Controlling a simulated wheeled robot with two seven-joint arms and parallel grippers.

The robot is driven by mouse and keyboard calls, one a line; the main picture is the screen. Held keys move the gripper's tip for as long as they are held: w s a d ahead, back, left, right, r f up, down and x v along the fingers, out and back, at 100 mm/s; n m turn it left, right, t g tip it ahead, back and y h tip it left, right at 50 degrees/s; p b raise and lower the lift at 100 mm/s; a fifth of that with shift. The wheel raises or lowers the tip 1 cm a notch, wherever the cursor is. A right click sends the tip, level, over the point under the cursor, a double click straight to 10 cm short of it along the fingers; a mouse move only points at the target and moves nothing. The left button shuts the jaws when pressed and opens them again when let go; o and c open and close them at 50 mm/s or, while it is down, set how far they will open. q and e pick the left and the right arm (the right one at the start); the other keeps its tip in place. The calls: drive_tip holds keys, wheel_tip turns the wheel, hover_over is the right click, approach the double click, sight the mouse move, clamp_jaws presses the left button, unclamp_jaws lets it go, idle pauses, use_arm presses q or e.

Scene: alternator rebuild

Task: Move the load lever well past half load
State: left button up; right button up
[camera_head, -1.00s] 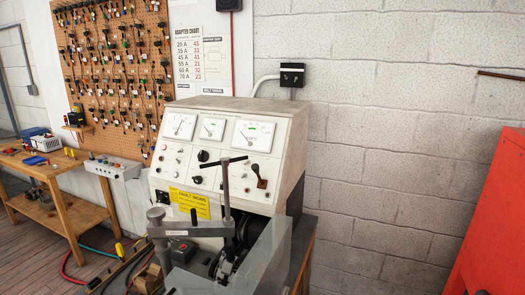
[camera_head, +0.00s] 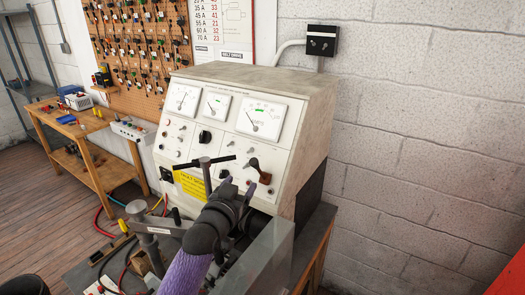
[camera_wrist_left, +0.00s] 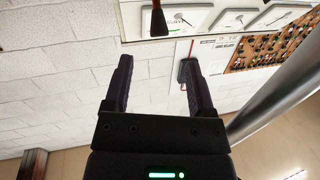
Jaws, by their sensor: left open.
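The load lever (camera_head: 254,164) is a dark handle on a reddish-brown base, on the lower right of the sloped test-bench panel (camera_head: 228,145). Its handle tilts up and to the left in the head view. My left gripper (camera_head: 243,190) is just in front of and below the lever, with my purple arm reaching up from the bottom. In the left wrist view, which looks upside down, the two black fingers (camera_wrist_left: 157,68) are spread with nothing between them. The lever (camera_wrist_left: 158,20) shows beyond the fingertips, apart from them. My right gripper is not in view.
A black T-handle (camera_head: 205,161) stands left of my gripper. A clear guard (camera_head: 262,262) stands to the right of my forearm. Three gauges (camera_head: 262,118) sit above the controls. A wooden side table (camera_head: 72,130) is at left, with a white block wall (camera_head: 420,120) behind.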

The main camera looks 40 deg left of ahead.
sight(252, 166)
use_arm(q)
drive_tip(key=x, duration=0.6)
drive_tip(key=b+x, duration=0.1)
drive_tip(key=x, duration=0.2)
drive_tip(key=shift+r, duration=0.25)
drive_tip(key=shift+w+a, duration=0.15)
drive_tip(key=shift+w, duration=0.2)
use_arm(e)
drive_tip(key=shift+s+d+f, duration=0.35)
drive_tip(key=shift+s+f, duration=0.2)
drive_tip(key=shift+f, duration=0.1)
use_arm(q)
clamp_jaws()
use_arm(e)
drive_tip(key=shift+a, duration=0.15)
